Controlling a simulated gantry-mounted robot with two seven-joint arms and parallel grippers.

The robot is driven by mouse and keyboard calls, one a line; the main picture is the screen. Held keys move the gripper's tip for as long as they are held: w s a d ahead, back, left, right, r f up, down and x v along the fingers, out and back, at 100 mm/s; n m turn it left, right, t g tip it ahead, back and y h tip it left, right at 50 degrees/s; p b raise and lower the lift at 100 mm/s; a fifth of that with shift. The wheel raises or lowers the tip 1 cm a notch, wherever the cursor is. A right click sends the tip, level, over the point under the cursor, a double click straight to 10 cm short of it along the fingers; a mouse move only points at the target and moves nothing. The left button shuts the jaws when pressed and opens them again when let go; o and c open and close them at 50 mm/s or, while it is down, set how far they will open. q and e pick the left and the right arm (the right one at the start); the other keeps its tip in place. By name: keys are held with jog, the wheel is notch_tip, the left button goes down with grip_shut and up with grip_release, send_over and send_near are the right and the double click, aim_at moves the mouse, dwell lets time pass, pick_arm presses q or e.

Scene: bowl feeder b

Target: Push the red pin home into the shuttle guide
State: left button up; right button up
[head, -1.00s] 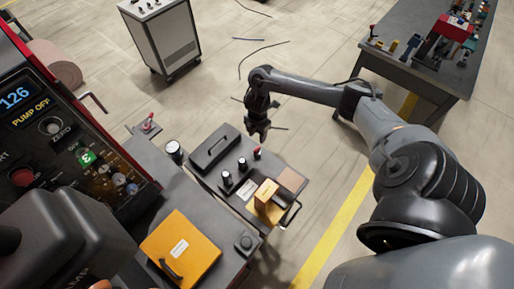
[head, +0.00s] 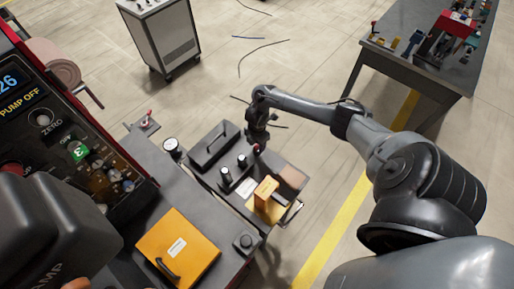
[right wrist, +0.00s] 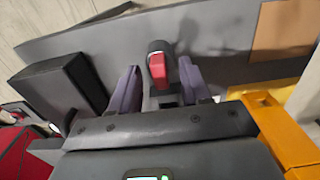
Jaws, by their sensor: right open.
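The red pin (head: 256,148) stands on the dark grey fixture plate of the side bench. In the right wrist view the red pin (right wrist: 158,70) shows between my two fingers, with a dark rounded part beside it. My right gripper (head: 257,140) is over the pin in the head view. The right wrist view shows my right gripper (right wrist: 160,92) open, one finger on each side of the pin, with gaps visible. I cannot make out which part is the shuttle guide, nor how deep the pin sits.
Two black knobs (head: 226,176) and a black handled block (head: 214,146) stand left of the pin. A yellow block (head: 265,190) stands in front of it. A yellow handled cover (head: 178,248) lies nearer. A control panel (head: 60,140) rises at left.

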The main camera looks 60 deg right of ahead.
grip_shut()
jog(key=shift+r, duration=0.1)
dwell(0.4)
jog(key=shift+r, duration=0.8)
notch_tip(320, 180, up, 2)
jog(key=shift+r+p, duration=0.15)
jog(key=shift+p, duration=0.2)
jog(key=s+d+r+p, duration=0.1)
jog(key=s+d+r, duration=0.1)
jog(key=s+r, duration=0.4)
jog(key=s, duration=0.5)
jog(key=shift+s+r+p, duration=0.2)
jog(key=shift+r+p, duration=0.1)
jog(key=shift+r, duration=0.1)
